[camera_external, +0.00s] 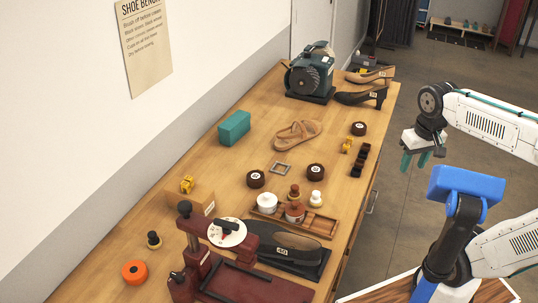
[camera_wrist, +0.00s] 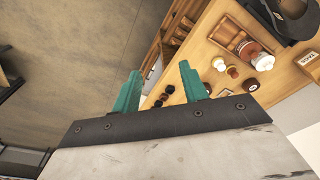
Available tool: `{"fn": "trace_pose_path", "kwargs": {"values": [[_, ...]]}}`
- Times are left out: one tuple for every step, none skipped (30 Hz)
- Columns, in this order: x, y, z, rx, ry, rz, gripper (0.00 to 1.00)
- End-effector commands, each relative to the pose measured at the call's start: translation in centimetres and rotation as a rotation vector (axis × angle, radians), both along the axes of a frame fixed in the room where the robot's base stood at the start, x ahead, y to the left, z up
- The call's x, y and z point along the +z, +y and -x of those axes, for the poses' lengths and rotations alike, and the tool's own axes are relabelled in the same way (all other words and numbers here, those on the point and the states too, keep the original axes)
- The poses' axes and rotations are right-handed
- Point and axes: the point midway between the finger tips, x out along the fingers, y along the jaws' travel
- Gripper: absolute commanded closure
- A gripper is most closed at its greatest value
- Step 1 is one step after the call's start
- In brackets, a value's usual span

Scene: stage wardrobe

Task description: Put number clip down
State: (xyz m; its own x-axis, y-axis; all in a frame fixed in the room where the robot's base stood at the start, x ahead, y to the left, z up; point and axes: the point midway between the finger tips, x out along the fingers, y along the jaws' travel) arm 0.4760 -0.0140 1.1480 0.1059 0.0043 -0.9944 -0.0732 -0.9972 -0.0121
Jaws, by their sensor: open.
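My gripper (camera_external: 416,161) is held in the air to the right of the bench, beyond its front edge. Its two teal fingers are apart with nothing between them, and both also show in the wrist view (camera_wrist: 160,76). One small yellow clip-like piece (camera_external: 347,146) lies on the bench near its right edge. Another yellow piece (camera_external: 187,184) sits on a wooden block at the left. I cannot tell which of these is the number clip, as no number can be read on them.
The wooden bench (camera_external: 227,160) holds a teal box (camera_external: 234,128), a sandal (camera_external: 298,133), dark round tins (camera_external: 316,171), a wooden tray (camera_external: 322,224) with jars, a grinder (camera_external: 311,73) and a red press (camera_external: 196,262). Bare bench lies around the sandal and the metal frame (camera_external: 281,168).

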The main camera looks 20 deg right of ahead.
Motion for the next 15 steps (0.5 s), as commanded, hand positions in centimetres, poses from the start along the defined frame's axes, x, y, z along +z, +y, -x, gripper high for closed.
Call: {"fn": "trace_pose_path", "kwargs": {"values": [[-1.4,-0.7,1.9,0.014,-0.006,0.004,0.56],[-2.1,-0.9,2.7,0.025,-0.007,0.006,0.56],[-2.9,-1.2,3.6,0.037,-0.008,0.009,0.56],[-3.4,-1.3,4.2,0.047,-0.009,0.011,0.56],[-3.8,-1.4,4.7,0.053,-0.009,0.012,0.56],[-4.3,-1.6,5.1,0.062,-0.010,0.013,0.56],[-4.6,-1.6,5.4,0.065,-0.010,0.015,0.56],[-4.7,-1.7,5.6,0.068,-0.010,0.015,0.56],[-4.9,-1.7,5.7,0.071,-0.010,0.015,0.56],[-4.9,-1.7,5.7,0.072,-0.010,0.015,0.56],[-5.0,-1.7,5.8,0.073,-0.010,0.016,0.56],[-5.0,-1.7,5.7,0.073,-0.010,0.016,0.56],[-4.9,-1.7,5.7,0.073,-0.010,0.016,0.56],[-4.9,-1.7,5.7,0.073,-0.010,0.016,0.56],[-4.9,-1.7,5.7,0.073,-0.010,0.016,0.56]]}}
